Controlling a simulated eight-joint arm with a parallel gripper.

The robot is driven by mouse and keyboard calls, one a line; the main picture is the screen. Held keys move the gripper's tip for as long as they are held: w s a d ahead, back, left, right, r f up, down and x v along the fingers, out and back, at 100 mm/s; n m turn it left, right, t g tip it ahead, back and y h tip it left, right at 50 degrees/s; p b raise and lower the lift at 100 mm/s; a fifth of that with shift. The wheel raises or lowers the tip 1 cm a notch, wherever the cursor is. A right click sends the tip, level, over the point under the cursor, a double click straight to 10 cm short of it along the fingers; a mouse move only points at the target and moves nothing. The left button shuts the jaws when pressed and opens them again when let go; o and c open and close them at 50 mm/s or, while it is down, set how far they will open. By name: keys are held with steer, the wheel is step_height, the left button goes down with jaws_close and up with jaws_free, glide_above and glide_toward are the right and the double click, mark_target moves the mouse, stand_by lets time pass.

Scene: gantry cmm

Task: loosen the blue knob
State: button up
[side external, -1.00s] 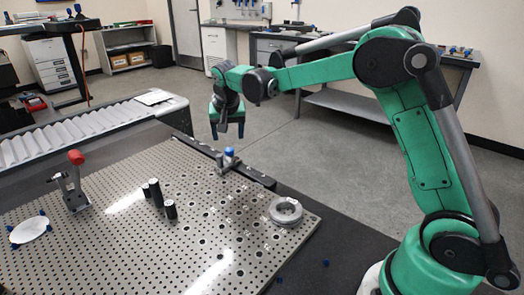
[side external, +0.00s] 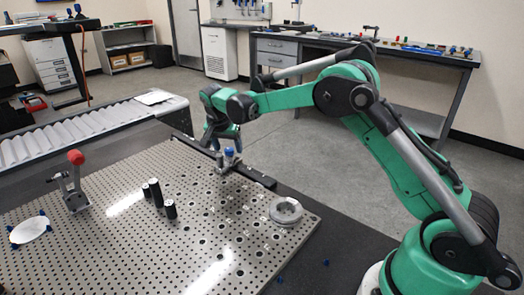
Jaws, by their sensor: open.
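The blue knob (side external: 229,152) sits on top of a small grey metal fixture (side external: 228,164) near the far right edge of the perforated plate. My gripper (side external: 224,152) is just above and around the knob, pointing down, with its fingers open. The fingers are small in this view, and I cannot tell whether either one touches the knob.
The perforated plate (side external: 120,235) carries a red-knobbed clamp (side external: 75,182), black cylinders (side external: 157,197), a metal ring (side external: 286,210) and a white disc (side external: 29,230). A dark rail (side external: 254,177) runs along the plate's far edge. The plate's front middle is clear.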

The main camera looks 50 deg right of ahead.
steer(key=shift+d+f, duration=0.1)
steer(key=shift+f, duration=0.05)
jaws_close()
steer(key=n+t+y, duration=0.1)
steer(key=n, duration=0.3)
steer(key=shift+s+d+n, duration=0.1)
steer(key=shift+n, duration=0.3)
jaws_free()
steer(key=shift+v, duration=2.8)
